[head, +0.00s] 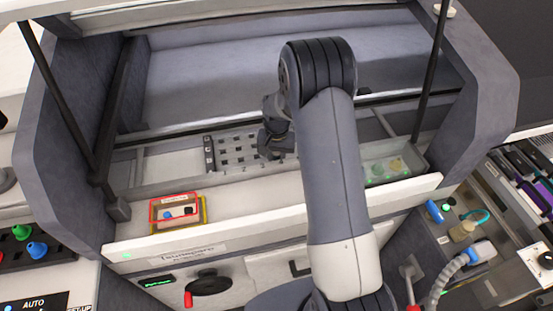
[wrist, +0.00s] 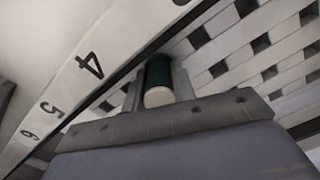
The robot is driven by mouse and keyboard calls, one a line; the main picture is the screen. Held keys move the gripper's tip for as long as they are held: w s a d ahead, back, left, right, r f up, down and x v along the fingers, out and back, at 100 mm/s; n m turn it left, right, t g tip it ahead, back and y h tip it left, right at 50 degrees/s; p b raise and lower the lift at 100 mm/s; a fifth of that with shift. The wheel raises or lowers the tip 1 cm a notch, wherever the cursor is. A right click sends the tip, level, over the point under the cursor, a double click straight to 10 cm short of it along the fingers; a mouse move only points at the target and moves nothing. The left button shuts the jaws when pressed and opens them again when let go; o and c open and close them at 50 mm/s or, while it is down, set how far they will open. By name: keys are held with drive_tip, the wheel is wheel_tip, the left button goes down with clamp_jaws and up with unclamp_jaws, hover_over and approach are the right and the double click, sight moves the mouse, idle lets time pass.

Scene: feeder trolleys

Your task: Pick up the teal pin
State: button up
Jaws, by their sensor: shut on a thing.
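The teal pin (wrist: 158,75) shows in the wrist view as a dark teal cylinder with a pale round end. It sits between the two fingers of my gripper (wrist: 157,84), which is shut on it. In the head view my gripper (head: 272,148) is over the right part of a grey slotted rack (head: 228,152), and the arm hides part of that area. The pin cannot be made out in the head view. I cannot tell whether the pin is still in the rack or clear of it.
A red-rimmed box (head: 160,210) with small blue and dark pieces sits at the front left. A pale tray (head: 408,172) with small round pieces is right of the arm. Side walls and black struts flank the bay. A numbered strip (wrist: 75,85) runs beside the rack.

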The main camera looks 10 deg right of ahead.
drive_tip(key=shift+r+b, duration=0.85)
drive_tip(key=shift+r, duration=4.2)
clamp_jaws()
